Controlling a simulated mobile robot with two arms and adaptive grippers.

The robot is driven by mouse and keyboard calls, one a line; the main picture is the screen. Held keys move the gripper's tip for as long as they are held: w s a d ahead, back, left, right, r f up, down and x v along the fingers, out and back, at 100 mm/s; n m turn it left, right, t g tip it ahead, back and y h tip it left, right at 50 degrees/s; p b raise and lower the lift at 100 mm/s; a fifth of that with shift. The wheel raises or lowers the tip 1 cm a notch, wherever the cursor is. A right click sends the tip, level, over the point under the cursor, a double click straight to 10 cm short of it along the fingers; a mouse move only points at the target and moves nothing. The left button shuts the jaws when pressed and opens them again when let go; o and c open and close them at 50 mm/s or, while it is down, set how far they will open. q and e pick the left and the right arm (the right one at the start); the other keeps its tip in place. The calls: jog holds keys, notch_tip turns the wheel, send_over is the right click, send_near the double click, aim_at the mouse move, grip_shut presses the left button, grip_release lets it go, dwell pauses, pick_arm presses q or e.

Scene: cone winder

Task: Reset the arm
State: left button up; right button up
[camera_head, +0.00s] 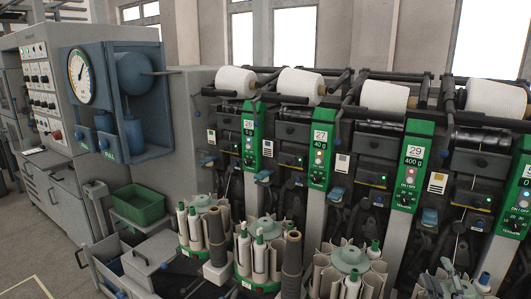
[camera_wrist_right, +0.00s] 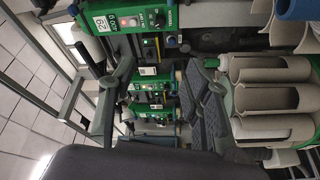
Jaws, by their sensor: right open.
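My right gripper (camera_wrist_right: 168,72) shows in the right wrist view, with its two grey fingers apart and nothing between them. Its dark body fills the bottom of that view. In the head view the same panel (camera_head: 412,155) is right of centre. My left gripper is not in view.
White yarn cones (camera_head: 300,82) lie along the top of the winder. Round magazines with upright tubes (camera_head: 262,252) stand along its front. A green bin (camera_head: 136,204) and a blue unit with a dial (camera_head: 80,76) are at left. Open floor (camera_head: 32,262) shows at lower left.

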jog(key=s+a+f+m+g, duration=0.4)
jog(key=s+a+f, duration=0.15)
jog(key=f, duration=0.25)
jog(key=s+a+f+m+g, duration=0.3)
jog(key=s+a+f+g, duration=0.1)
jog(key=s+f, duration=0.25)
jog(key=s+a+f+m+g+y, duration=0.2)
jog(key=s+a+f+g, duration=0.15)
jog(key=s+a, duration=0.4)
jog(key=s+a+f+m+g+y, duration=0.15)
jog(key=s+a+g, duration=0.25)
jog(key=s, duration=0.6)
notch_tip(320, 180, down, 27)
jog(key=s, duration=0.1)
jog(key=s+d+f+g, duration=0.1)
jog(key=s+f, duration=0.7)
jog(key=s+d+f+g, duration=0.1)
jog(key=s+d+f, duration=0.1)
jog(key=s+f, duration=0.6)
jog(key=shift+s+d, duration=0.3)
jog(key=shift+s, duration=0.2)
jog(key=shift+n, duration=0.25)
